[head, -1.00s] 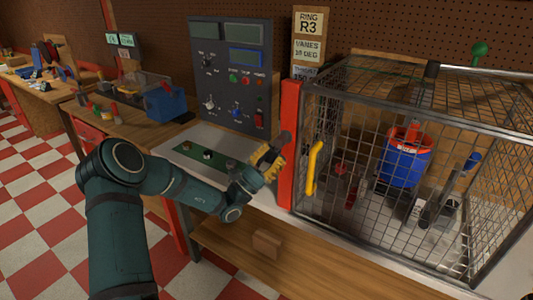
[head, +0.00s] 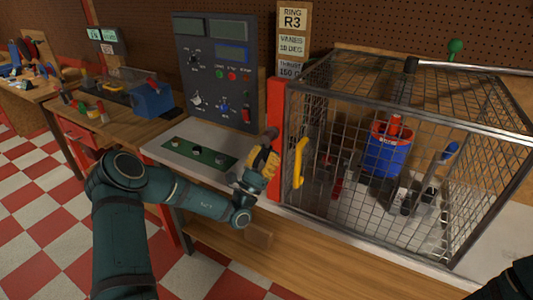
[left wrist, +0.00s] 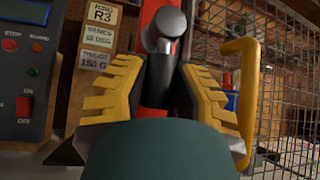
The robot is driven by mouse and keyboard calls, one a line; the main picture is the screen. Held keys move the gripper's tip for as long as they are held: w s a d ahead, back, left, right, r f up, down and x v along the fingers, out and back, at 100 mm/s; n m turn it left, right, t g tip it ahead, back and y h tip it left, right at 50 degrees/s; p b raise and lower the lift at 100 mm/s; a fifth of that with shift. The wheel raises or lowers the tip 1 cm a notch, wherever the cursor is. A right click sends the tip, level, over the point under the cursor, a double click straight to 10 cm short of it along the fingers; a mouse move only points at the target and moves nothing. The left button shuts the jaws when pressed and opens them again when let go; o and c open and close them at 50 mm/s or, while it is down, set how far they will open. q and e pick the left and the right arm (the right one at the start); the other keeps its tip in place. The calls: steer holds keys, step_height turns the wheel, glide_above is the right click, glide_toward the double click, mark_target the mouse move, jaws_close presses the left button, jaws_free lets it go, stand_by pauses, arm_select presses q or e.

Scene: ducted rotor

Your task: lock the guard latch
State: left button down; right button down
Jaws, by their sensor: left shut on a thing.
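The guard is a wire mesh cage (head: 345,140) with a yellow pull handle (head: 299,163) on its front, beside a red post (head: 274,150). A dark grey latch lever (head: 270,134) sits at the post. It shows larger in the left wrist view (left wrist: 163,30), in front of the red post. My left gripper (head: 265,155), with yellow finger pads, is shut on the lever, one finger on either side of it. The fingers hide part of the lever, and I cannot tell whether the latch is locked. My right gripper is not in view.
Inside the cage stands a blue and red ducted rotor (head: 386,150). A control panel (head: 215,75) stands left of the post, with a green strip of knobs (head: 199,153) on the bench before it. The yellow handle is close to my left gripper's right finger.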

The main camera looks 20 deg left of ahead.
arm_select(q)
steer(key=shift+r, duration=0.15)
steer(key=c, duration=0.7)
jaws_free()
steer(key=v, duration=1.2)
steer(key=shift+d, duration=0.1)
